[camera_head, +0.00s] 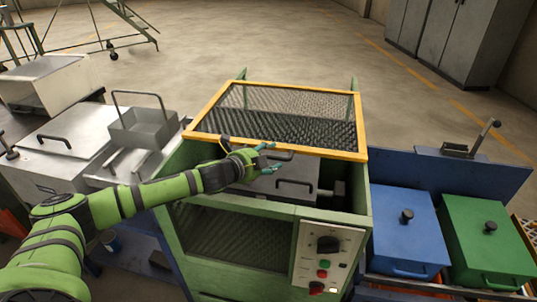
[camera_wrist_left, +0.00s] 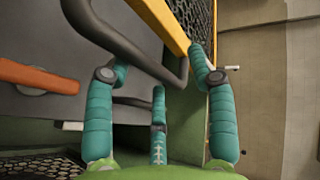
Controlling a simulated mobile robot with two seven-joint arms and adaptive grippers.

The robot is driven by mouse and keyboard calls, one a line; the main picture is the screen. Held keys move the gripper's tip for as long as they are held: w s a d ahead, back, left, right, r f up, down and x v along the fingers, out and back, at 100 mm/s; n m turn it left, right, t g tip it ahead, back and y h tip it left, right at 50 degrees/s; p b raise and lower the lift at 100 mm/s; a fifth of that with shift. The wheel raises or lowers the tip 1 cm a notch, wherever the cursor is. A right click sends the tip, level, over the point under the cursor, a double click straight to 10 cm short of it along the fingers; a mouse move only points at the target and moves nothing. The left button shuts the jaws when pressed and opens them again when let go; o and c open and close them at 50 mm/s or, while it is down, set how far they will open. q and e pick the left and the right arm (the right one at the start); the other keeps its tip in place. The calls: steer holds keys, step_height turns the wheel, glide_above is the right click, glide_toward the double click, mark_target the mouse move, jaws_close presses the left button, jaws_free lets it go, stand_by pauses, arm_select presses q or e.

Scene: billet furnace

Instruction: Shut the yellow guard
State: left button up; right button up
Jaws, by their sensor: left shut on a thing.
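The yellow guard (camera_head: 286,149) is a yellow frame around dark mesh. It lies tilted over the back of the green machine (camera_head: 362,190), and the front opening below its near edge is uncovered. The exact finger contact is partly hidden. My right gripper is in neither view.
A grey lid with a dark handle (camera_head: 295,184) sits inside the machine's opening. A control panel (camera_head: 327,258) is on the front. Blue (camera_head: 401,235) and green (camera_head: 487,240) lidded boxes stand right. A grey metal basket (camera_head: 144,127) stands left, near my arm.

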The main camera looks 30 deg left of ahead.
arm_select(q)
steer(key=v, duration=0.7)
steer(key=shift+s+b, duration=0.35)
steer(key=shift+b, duration=0.05)
stand_by(0.3)
